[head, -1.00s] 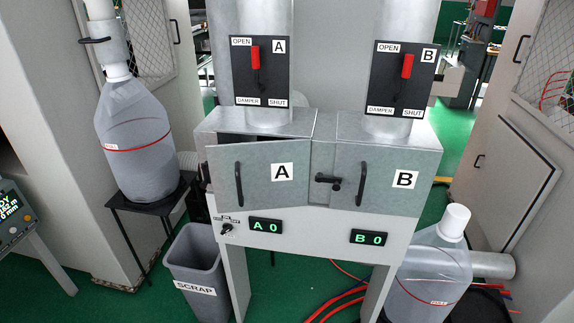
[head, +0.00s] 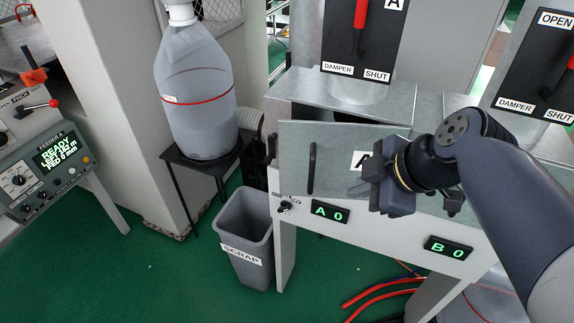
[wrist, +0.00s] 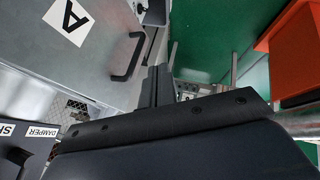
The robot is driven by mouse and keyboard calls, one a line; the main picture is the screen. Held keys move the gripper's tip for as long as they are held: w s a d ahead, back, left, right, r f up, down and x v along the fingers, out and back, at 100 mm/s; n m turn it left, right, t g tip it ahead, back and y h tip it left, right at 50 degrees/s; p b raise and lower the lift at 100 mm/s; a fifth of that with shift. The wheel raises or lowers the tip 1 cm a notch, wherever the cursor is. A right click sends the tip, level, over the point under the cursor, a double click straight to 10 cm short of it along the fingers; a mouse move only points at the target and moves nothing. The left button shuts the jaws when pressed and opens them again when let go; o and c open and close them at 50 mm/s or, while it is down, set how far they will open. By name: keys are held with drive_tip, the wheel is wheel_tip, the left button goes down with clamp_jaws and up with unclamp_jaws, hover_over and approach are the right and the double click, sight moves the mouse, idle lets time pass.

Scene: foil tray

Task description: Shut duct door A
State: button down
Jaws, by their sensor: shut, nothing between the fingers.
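Duct door A (head: 340,145) is a grey metal panel on the front of the cabinet. It stands ajar, with a dark gap along its top edge and its left edge out from the cabinet. Its black bar handle (head: 312,168) is near its left edge. In the wrist view door A (wrist: 85,50) and its handle (wrist: 128,57) lie left of my fingers. My gripper (head: 354,190) is shut and empty, in front of the door's lower right part and hiding some of the A label. I cannot tell whether it touches the door.
Damper A's red lever (head: 361,20) points up on its black plate above. A control panel (head: 45,165) is at far left. Green floor is free before the bin.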

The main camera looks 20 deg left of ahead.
sight(308, 165)
drive_tip(key=w+a+f+n+p, duration=0.1)
drive_tip(key=w+a+f+p, duration=0.2)
drive_tip(key=w+a+f, duration=0.3)
drive_tip(key=shift+w+a+f, duration=0.4)
drive_tip(key=shift+a+f, duration=0.35)
drive_tip(key=shift+a, duration=0.45)
drive_tip(key=shift+w, duration=0.1)
drive_tip(key=w+a, duration=0.1)
drive_tip(key=w+m+b, duration=0.1)
drive_tip(key=w, duration=0.1)
drive_tip(key=w+a+m+t, duration=0.1)
drive_tip(key=w, duration=0.1)
drive_tip(key=shift+a+f+h+b, duration=0.2)
drive_tip(key=shift+a+h+b, duration=0.1)
drive_tip(key=shift+w+a, duration=0.15)
drive_tip(key=shift+w, duration=0.1)
drive_tip(key=shift+w+r, duration=0.1)
drive_tip(key=shift+r, duration=0.15)
